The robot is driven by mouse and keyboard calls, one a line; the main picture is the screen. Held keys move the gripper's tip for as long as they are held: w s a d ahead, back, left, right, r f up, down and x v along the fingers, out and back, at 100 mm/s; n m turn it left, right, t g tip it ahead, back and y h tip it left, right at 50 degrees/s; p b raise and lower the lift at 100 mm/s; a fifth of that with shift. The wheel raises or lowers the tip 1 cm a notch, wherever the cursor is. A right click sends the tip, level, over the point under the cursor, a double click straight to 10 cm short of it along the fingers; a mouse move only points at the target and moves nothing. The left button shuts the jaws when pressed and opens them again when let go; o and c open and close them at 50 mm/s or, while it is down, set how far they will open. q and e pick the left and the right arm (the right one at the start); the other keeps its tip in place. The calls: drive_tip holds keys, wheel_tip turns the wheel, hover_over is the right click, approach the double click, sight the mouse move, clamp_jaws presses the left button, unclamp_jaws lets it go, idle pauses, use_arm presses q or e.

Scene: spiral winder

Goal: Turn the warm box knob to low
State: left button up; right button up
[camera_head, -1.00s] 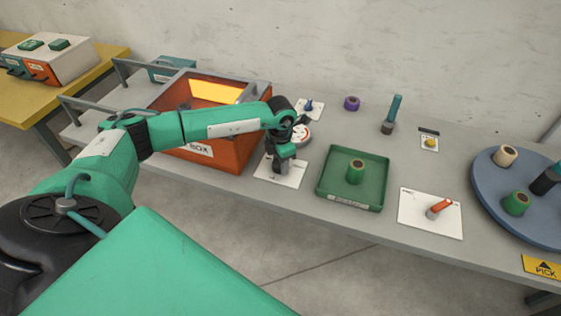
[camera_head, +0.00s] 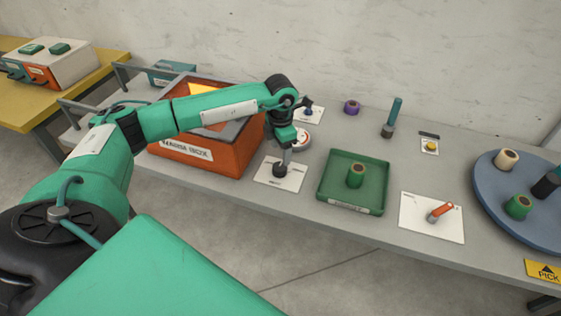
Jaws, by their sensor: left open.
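The warm box (camera_head: 210,150) is an orange open-topped box at the left of the grey table, with a label on its front. A dark round knob (camera_head: 280,170) sits on a white plate (camera_head: 291,184) just right of the box; the plate's markings are too small to read. My left gripper (camera_head: 285,156) is open above the knob, pointing down, with its fingers close to the knob's top. I cannot tell whether they touch it. My left arm hides part of the box. My right gripper is not in view.
Right of the knob stands a green tray (camera_head: 322,190) holding a green spool (camera_head: 355,174). Farther right are a white plate with an orange lever (camera_head: 440,212) and a blue turntable (camera_head: 486,206) with spools. A round dial (camera_head: 302,140) and a blue knob (camera_head: 309,110) are behind my gripper.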

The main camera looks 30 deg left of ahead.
sight(281, 166)
use_arm(q)
wheel_tip(281, 166, up, 7)
drive_tip(key=shift+f, duration=0.15)
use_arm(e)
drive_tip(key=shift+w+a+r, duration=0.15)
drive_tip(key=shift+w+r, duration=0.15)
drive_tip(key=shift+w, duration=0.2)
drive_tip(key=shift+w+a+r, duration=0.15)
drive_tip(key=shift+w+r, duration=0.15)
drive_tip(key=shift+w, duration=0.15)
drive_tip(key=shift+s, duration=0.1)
